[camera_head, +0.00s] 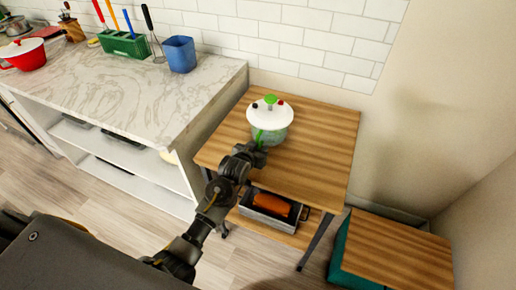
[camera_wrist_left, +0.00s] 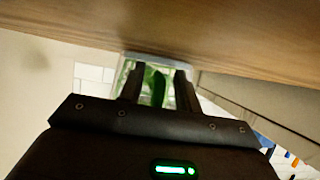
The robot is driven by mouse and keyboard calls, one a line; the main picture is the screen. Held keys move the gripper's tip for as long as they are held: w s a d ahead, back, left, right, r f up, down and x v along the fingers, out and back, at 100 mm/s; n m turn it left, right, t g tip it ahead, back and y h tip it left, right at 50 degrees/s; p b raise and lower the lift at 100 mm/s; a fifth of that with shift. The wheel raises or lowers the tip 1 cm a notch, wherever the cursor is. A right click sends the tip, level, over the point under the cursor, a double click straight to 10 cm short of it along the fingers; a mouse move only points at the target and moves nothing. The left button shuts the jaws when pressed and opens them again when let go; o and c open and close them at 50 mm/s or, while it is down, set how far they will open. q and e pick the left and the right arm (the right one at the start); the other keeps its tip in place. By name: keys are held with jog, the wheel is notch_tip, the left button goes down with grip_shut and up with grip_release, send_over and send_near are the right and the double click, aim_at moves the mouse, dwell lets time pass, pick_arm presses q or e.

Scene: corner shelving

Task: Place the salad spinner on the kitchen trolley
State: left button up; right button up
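The salad spinner (camera_head: 270,113) has a white lid with a green knob and a greenish see-through bowl. It stands upright on the wooden top of the kitchen trolley (camera_head: 315,150), toward the back left. My left gripper (camera_head: 256,147) is at the spinner's near side, at a green handle. In the left wrist view, the fingers (camera_wrist_left: 158,90) stand apart with the green handle between them and gaps on both sides. The spinner's bowl (camera_wrist_left: 150,70) shows behind them, against the wooden top (camera_wrist_left: 230,35). My right gripper is not in view.
A marble counter (camera_head: 110,95) stands left of the trolley, with a blue cup (camera_head: 180,54), a green utensil holder (camera_head: 124,46) and a red pot (camera_head: 24,54). The trolley's lower shelf holds a grey tray (camera_head: 262,214) with an orange item. A wood-topped teal box (camera_head: 390,250) stands at right.

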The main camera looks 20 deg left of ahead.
pick_arm(q)
jog(key=shift+r, duration=0.2)
jog(key=v, duration=1.2)
